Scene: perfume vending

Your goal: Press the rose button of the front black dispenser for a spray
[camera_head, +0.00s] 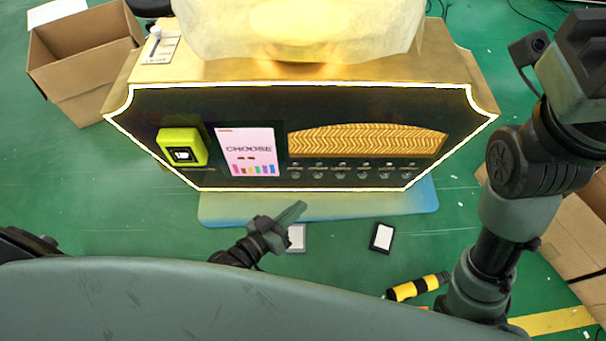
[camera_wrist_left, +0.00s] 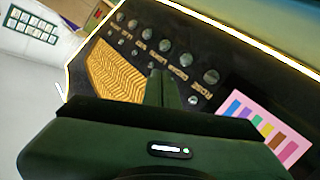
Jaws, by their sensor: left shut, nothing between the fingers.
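The black dispenser (camera_head: 250,105) has a glowing outline, and its front panel faces me. A row of round buttons runs below its gold herringbone panel (camera_head: 365,142). The button nearest the pink card is the leftmost of the row (camera_head: 295,175); in the left wrist view its label appears to read rose (camera_wrist_left: 211,76). My left gripper (camera_head: 301,207) is shut and empty, in front of and below that button in the head view. In the left wrist view its fingers (camera_wrist_left: 158,75) overlap the panel near the button row; contact cannot be told. My right gripper (camera_head: 587,45) is partly in view, fingers hidden.
A pink CHOOSE card (camera_head: 247,151) and a yellow-green device (camera_head: 181,147) are on the panel's left. Two small framed cards (camera_head: 382,237) and a yellow-black cylinder (camera_head: 418,287) are lower in the picture. Cardboard boxes (camera_head: 82,55) stand at the sides.

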